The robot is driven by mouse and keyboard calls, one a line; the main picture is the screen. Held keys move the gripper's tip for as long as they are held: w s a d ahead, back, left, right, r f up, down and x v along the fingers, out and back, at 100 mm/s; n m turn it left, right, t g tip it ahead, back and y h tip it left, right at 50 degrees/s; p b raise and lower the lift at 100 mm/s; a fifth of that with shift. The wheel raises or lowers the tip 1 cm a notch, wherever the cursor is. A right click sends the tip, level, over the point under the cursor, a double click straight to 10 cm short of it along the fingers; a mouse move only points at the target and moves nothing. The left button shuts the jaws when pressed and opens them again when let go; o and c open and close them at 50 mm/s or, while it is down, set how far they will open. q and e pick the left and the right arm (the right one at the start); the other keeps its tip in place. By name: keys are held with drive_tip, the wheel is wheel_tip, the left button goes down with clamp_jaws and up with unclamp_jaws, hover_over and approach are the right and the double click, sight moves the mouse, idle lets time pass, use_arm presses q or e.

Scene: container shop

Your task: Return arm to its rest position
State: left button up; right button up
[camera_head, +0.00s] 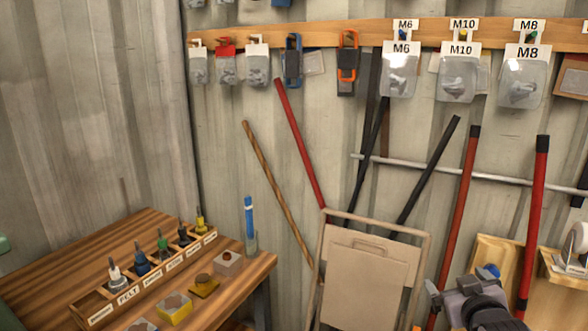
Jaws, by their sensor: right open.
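My right gripper (478,291) shows at the bottom right, dark grey and cut off by the lower edge. Its jaws are open and I see nothing held between them. It appears in front of the wooden pieces and long handles near the corrugated wall. My left gripper is not in view.
A wooden table (65,262) at the lower left holds a labelled rack (148,281) of small bottles and a blue tube (249,222). A folding wooden frame (370,275) stands mid-bottom. Red poles (538,210) lean right. Bags (458,82) hang from a wooden rail (300,37).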

drive_tip(key=s+a+f+g+y+p, duration=0.1)
drive_tip(key=s+a+f, duration=0.3)
drive_tip(key=s+f, duration=0.3)
drive_tip(key=s+a+f+g+y+p, duration=0.1)
drive_tip(key=s+a+f+y, duration=0.1)
drive_tip(key=s+a+f, duration=0.2)
drive_tip(key=s+a+f+g+y+p, duration=0.1)
drive_tip(key=s+a+f, duration=0.3)
drive_tip(key=s+f, duration=0.5)
drive_tip(key=s+g+y, duration=0.1)
drive_tip(key=s, duration=0.6)
drive_tip(key=shift+s+f+n, duration=0.25)
drive_tip(key=shift+f+n, duration=0.05)
drive_tip(key=shift+f, duration=0.1)
